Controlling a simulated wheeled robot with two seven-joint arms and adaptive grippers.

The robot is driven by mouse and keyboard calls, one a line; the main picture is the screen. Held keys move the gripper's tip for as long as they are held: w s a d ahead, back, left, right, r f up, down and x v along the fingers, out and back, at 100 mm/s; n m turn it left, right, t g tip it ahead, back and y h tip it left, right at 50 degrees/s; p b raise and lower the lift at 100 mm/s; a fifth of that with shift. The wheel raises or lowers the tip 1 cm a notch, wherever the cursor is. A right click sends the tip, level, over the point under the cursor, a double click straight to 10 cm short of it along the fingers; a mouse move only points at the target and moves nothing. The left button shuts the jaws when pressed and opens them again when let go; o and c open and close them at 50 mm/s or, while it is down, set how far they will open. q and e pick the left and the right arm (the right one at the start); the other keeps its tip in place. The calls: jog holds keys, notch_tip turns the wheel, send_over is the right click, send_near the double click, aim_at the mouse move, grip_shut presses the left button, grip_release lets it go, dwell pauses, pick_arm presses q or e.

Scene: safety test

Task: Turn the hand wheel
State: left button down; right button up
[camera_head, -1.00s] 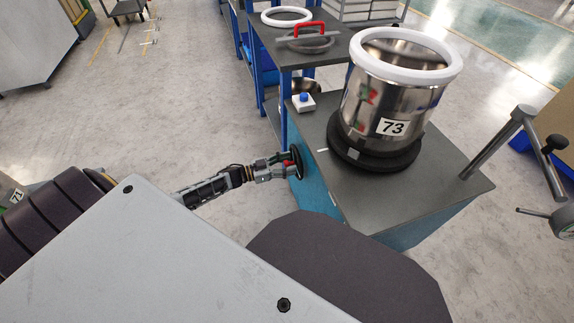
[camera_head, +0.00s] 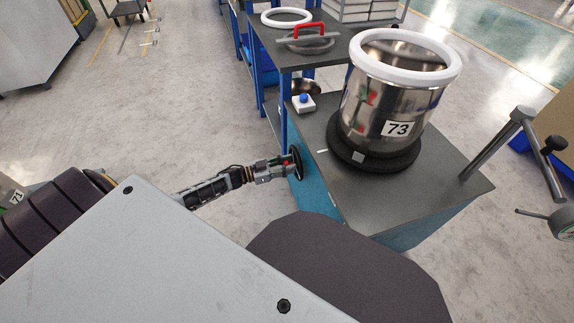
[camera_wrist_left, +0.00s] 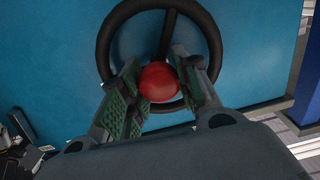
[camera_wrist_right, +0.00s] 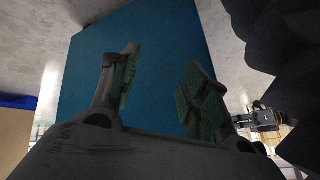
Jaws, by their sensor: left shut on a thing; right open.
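The black hand wheel (camera_head: 299,170) is on the blue side of the small cabinet, seen nearly edge-on in the head view. The left wrist view shows its round black rim (camera_wrist_left: 108,38), a spoke running up and a red knob (camera_wrist_left: 159,82) at the lower part of the rim. My left gripper (camera_head: 284,163) is at the wheel, its two green-padded fingers on either side of the red knob, shut on it. My right gripper (camera_wrist_right: 160,85) is open and empty, facing a blue panel in its wrist view.
A shiny pot (camera_head: 380,105) labelled 73 stands on a black round base (camera_head: 372,158) on the cabinet top (camera_head: 445,185). A white box with a blue button (camera_head: 304,103) is beside it. A grey post (camera_head: 495,145) rises at the right. A workbench (camera_head: 275,38) stands behind.

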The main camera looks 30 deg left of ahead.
pick_arm(q)
jog(key=shift+m, duration=1)
jog(key=shift+m+p, duration=0.4)
jog(key=shift+m, duration=1.1)
pick_arm(e)
notch_tip(320, 180, up, 2)
jog(key=shift+d, duration=0.1)
pick_arm(q)
jog(key=shift+s, duration=0.1)
jog(key=c, duration=1)
grip_release()
jog(key=shift+c, duration=0.2)
pick_arm(e)
jog(key=shift+f, duration=0.15)
pick_arm(q)
jog(key=shift+s, duration=0.1)
